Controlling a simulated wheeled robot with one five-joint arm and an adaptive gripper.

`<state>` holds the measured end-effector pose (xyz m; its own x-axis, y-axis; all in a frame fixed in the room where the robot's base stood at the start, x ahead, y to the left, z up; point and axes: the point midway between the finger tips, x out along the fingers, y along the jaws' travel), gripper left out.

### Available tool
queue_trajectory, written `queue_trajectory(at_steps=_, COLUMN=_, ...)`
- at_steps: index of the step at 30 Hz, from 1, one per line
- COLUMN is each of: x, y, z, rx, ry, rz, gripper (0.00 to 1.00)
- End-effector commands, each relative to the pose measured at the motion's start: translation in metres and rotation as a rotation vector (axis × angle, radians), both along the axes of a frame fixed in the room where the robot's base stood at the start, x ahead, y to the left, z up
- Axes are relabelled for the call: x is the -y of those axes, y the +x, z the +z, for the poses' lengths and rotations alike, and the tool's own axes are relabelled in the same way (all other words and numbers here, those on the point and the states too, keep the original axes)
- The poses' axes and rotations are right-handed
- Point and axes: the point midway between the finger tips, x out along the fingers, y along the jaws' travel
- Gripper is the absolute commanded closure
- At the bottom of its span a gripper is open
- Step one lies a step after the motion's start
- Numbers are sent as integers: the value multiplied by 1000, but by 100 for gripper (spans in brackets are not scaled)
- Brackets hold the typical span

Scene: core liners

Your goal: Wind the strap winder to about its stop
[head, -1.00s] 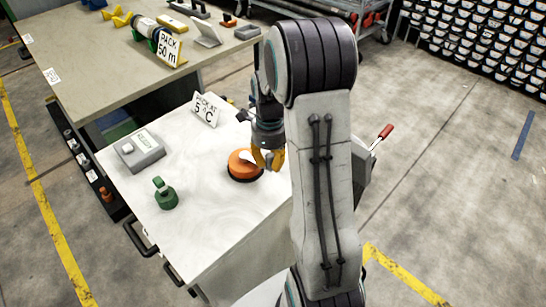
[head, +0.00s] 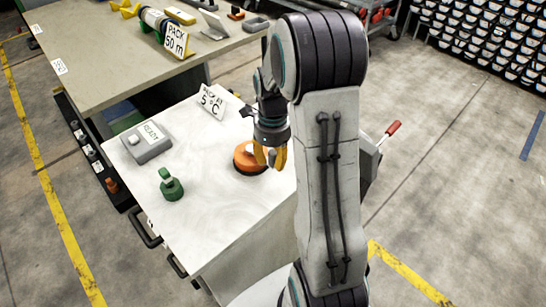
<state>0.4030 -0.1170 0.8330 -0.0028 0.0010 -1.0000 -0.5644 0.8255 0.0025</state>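I cannot tell for sure which thing is the strap winder. A round orange device (head: 245,156) with a dark base and a small white part sits near the right edge of the white worktop. My gripper (head: 271,158) points down at its right side, its yellow fingers apart with a gap between them. The fingers partly overlap the orange device in the picture; whether they touch it is unclear. A lever with a red grip (head: 393,128) sticks up from a grey part right of my arm, which hides most of that part.
The white worktop (head: 215,215) also holds a green knobbed piece (head: 172,187), a grey box marked READY (head: 148,142) and a 5 °C sign (head: 212,103). A beige table (head: 110,60) stands behind. Racks fill the back right; the floor at right is clear.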

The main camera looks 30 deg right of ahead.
Motion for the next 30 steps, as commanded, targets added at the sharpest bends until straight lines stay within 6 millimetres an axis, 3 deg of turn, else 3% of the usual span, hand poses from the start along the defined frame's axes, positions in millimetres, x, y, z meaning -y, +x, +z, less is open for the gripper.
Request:
queue_trajectory(at_steps=7, x=0, y=0, z=0, rx=1, ry=0, rz=-1, gripper=52)
queue_trajectory(at_steps=17, x=1, y=1, z=5, rx=3, ry=-1, rz=-1, gripper=52)
queue_trajectory(at_steps=23, x=1, y=2, z=28, rx=8, ry=-2, rz=-1, gripper=52)
queue_trajectory(at_steps=30, x=1, y=2, z=70, rx=8, ry=-2, rz=-1, gripper=52)
